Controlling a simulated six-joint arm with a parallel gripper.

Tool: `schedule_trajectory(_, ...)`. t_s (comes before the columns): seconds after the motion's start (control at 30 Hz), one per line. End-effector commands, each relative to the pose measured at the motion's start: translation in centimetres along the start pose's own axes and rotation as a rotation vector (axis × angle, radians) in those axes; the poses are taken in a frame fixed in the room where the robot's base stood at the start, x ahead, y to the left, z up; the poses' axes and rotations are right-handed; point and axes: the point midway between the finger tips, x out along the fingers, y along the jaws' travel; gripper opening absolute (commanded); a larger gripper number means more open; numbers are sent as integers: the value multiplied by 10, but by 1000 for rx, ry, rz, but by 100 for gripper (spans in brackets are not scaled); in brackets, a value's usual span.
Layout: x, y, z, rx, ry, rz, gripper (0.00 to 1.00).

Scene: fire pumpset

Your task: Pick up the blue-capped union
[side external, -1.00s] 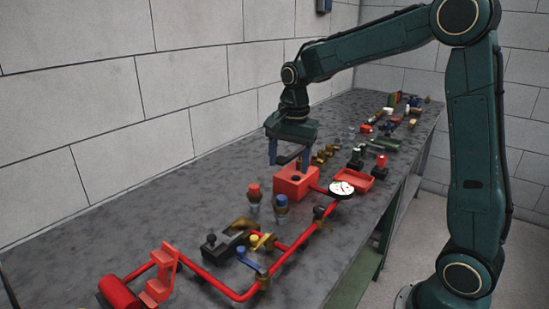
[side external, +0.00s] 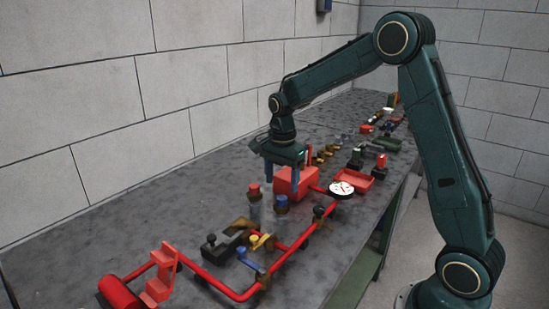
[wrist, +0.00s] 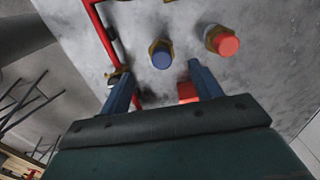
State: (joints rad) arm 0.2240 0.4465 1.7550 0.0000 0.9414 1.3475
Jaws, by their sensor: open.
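The blue-capped union (side external: 282,203) stands upright on the bench, with a brass-coloured collar below its blue cap. It also shows in the wrist view (wrist: 161,56), just beyond and between my fingertips. My gripper (side external: 282,181) is open and empty, pointing down above and close to the unions. In the wrist view its two blue fingers (wrist: 156,75) are spread apart, and the union is not between their pads as far as I can tell. A red-capped union (side external: 254,204) stands to the left of the blue one; in the wrist view it (wrist: 223,41) is to the right.
A red block (side external: 297,181) stands right behind my gripper. A red pipe loop (side external: 290,252) with valves and a white gauge (side external: 341,189) runs in front and to the right. A red tray (side external: 358,180) lies farther back. The bench at left is clear.

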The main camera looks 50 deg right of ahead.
Motion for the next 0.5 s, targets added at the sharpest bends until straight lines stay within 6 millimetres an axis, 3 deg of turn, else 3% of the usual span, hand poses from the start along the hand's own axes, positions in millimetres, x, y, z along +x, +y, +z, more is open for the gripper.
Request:
schedule_trajectory(0.23,38,0,0,-1,0,2,64)
schedule_trajectory(0.5,54,0,0,-1,0,0,64)
